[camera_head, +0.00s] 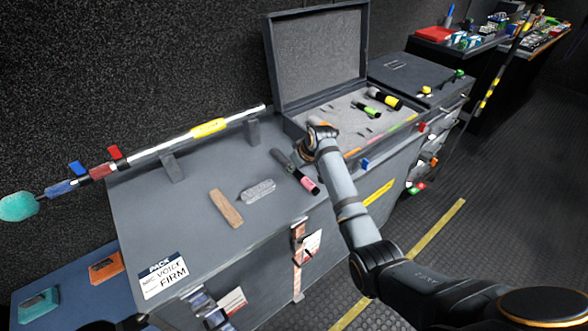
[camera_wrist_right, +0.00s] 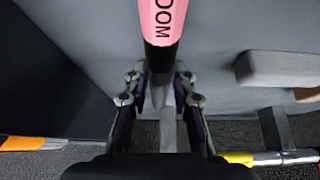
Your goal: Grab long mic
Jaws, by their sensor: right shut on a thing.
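A slim dark microphone with a pink band (camera_head: 308,184) is at the right edge of the grey case top. It shows in the right wrist view as a pink tube (camera_wrist_right: 162,18) with the letters "OOM" and a dark lower part. My right gripper (camera_head: 290,165) is shut on this microphone, its two fingers (camera_wrist_right: 159,88) on either side of the dark part. Whether the microphone touches the case top is hard to tell. My left gripper is not in view.
An open foam-lined case (camera_head: 318,60) with coloured microphones stands just behind. A long boom pole (camera_head: 208,128) rests on two supports at the back. A wooden block (camera_head: 226,208) and a grey object (camera_head: 258,191) lie left of the gripper.

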